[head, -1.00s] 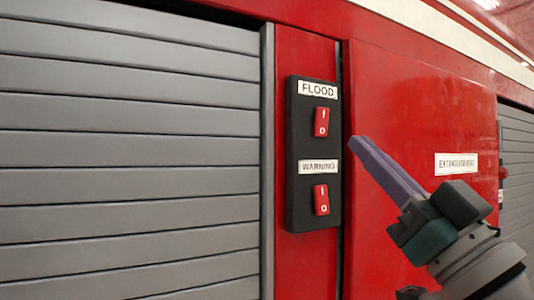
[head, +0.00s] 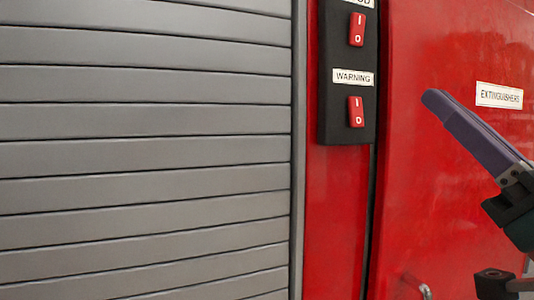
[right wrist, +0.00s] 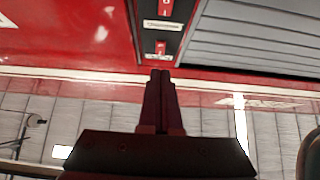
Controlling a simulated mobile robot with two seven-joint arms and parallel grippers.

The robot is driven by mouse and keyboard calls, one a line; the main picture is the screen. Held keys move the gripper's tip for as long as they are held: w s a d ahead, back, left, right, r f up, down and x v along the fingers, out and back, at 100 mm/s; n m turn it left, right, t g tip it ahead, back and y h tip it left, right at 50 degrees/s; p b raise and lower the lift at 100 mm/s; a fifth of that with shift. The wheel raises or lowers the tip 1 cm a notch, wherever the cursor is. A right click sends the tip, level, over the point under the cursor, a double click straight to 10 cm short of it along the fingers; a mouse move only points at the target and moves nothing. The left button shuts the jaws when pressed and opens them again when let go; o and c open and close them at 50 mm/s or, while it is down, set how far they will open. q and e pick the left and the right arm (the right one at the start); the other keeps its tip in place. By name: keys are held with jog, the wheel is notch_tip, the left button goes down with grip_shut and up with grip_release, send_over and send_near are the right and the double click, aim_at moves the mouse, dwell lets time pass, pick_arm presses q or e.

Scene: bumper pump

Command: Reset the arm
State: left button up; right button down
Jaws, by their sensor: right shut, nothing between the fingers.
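My right gripper (head: 430,100) is in the right part of the head view, its purple-grey fingers shut and empty, pointing up and left. It is in front of the red panel, to the right of the black switch panel (head: 325,90) and apart from it in the picture. The switch panel holds an upper red rocker switch (head: 357,29) and a lower red rocker switch (head: 356,111) under a WARNING label (head: 353,77). In the right wrist view the shut fingers (right wrist: 160,75) point toward the switch panel (right wrist: 162,35). My left gripper is not in view.
A grey slatted shutter (head: 140,150) fills the left of the head view. The red panel (head: 430,200) carries an EXTINGUISHERS label (head: 499,95) and a small metal handle (head: 417,286) low down. The right wrist view shows a grey wall or floor (right wrist: 60,110) beyond the red body.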

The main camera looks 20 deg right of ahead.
jog(key=a+f+n+g+y, duration=0.1)
jog(key=a+f+g, duration=0.25)
jog(key=f, duration=0.35)
jog(key=s+a+f+n+g, duration=0.1)
jog(key=a+f+g, duration=0.2)
jog(key=f+g, duration=0.25)
jog(key=a+f+n+g+y, duration=0.1)
jog(key=a+f+g, duration=0.25)
jog(key=f, duration=0.45)
jog(key=s+d+f+m+g+h, duration=0.1)
jog(key=s+f+g+h, duration=0.1)
jog(key=s+f+g, duration=0.45)
jog(key=s+d+f+m+g+h, duration=0.15)
jog(key=s+f+g, duration=0.25)
jog(key=s, duration=0.5)
notch_tip(320, 180, up, 13)
jog(key=p, duration=1.3)
jog(key=shift+w+d+t, duration=0.2)
jog(key=shift+w+t, duration=0.1)
jog(key=shift+w, duration=0.05)
jog(key=shift+n+h, duration=0.25)
jog(key=shift+w, duration=0.1)
